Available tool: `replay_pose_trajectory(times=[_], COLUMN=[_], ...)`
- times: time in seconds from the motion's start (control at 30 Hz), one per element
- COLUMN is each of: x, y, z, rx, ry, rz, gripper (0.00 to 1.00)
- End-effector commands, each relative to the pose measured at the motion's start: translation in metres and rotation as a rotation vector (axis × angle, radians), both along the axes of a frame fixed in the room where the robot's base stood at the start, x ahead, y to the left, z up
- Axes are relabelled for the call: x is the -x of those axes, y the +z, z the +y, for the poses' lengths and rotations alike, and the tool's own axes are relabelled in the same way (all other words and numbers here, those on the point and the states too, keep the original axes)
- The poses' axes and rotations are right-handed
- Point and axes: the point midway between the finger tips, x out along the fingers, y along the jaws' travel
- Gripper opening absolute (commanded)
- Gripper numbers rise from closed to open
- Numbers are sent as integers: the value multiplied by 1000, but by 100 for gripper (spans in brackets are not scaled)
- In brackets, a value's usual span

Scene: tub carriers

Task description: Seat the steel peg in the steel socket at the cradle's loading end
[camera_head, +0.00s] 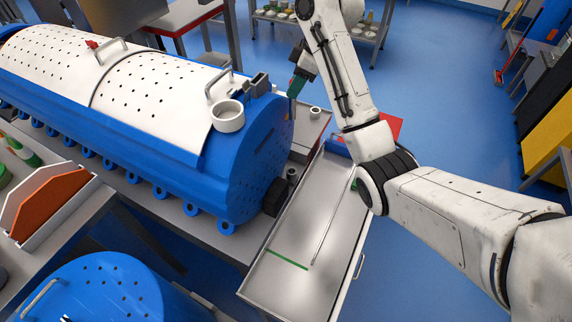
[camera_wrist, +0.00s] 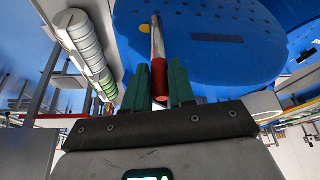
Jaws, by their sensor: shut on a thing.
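The steel peg (camera_wrist: 156,38) has a bright shaft and a red end. In the wrist view the green fingers of my gripper (camera_wrist: 159,84) are shut on its red part, and the shaft points away from me, in front of the drum's blue perforated end. In the head view my gripper (camera_head: 297,84) is beyond the drum's right end, above the grey surface there; the peg is barely visible. Two small round steel pieces show by this end: a ring (camera_head: 315,113) and a short cylinder (camera_head: 292,174). I cannot tell which is the socket. The peg is in neither.
The blue drum (camera_head: 245,170) with white perforated covers lies along the bench. An open steel drawer (camera_head: 310,235) holds a thin rod and a green strip. A black block (camera_head: 275,197) sits against the drum end. A red panel (camera_head: 385,128) lies behind my arm.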

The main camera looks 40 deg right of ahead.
Motion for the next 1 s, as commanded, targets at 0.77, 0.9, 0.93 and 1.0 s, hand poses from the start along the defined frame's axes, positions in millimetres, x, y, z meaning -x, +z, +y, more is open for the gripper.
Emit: replay_pose_trajectory(times=[0.77,0.9,0.93,1.0], x=[1,2,2,3], y=[-107,-135,-139,-156], z=[2,2,2,2], rx=[0,-2,-3,-3], ry=[2,2,3,2], rz=[6,10,12,12], gripper=[0,0,0,0])
